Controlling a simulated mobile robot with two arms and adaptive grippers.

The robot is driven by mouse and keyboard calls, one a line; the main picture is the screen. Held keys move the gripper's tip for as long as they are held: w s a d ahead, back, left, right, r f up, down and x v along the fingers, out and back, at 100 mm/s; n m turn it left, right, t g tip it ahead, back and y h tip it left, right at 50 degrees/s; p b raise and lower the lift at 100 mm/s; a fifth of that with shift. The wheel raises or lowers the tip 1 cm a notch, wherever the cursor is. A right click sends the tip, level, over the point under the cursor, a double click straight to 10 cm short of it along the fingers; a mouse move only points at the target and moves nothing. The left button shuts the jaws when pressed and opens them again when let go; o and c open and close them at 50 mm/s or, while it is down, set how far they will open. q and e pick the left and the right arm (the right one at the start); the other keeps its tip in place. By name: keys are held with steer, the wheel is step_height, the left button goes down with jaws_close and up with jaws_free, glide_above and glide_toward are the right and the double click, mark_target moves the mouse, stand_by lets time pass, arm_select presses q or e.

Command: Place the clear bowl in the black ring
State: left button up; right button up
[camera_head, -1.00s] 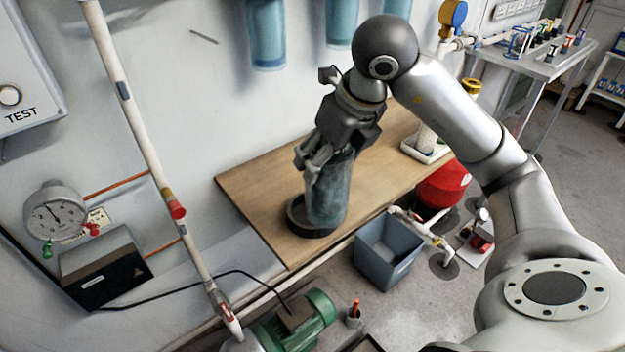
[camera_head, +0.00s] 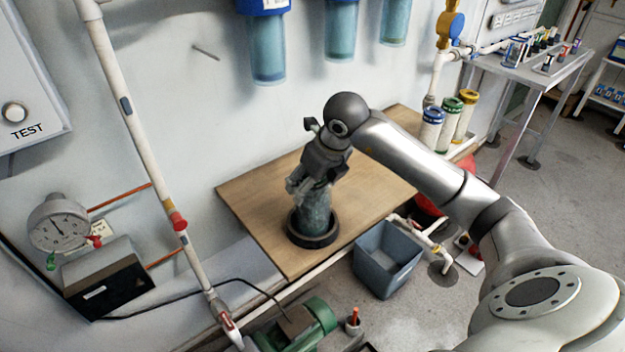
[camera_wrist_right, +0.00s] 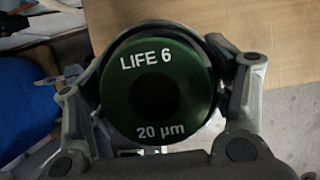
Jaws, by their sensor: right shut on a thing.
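The clear bowl (camera_head: 316,214) is a bluish see-through cylinder, upright, on the wooden board. Its lower end sits inside the black ring (camera_head: 302,242), and the ring's wall hides its base. I cannot tell whether it rests fully on the bottom. My right gripper (camera_head: 309,188) comes down from above and is shut around the bowl's upper part. In the right wrist view the fingers (camera_wrist_right: 158,88) lie on both sides of a round green cap (camera_wrist_right: 160,105) marked "LIFE 6" and "20 µm", seen inside the bowl's dark rim. My left gripper is out of view.
The wooden board (camera_head: 255,205) is mostly bare around the ring. Several capped filter cartridges (camera_head: 432,128) stand behind to the right. A grey bin (camera_head: 385,262) and a green motor (camera_head: 305,325) are below the board's front edge. Blue-topped housings (camera_head: 268,50) hang on the wall.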

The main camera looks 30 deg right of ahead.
steer(key=shift+f, duration=0.1)
steer(key=o, duration=1.6)
steer(key=v, duration=1.2)
steer(key=shift+s+a, duration=0.1)
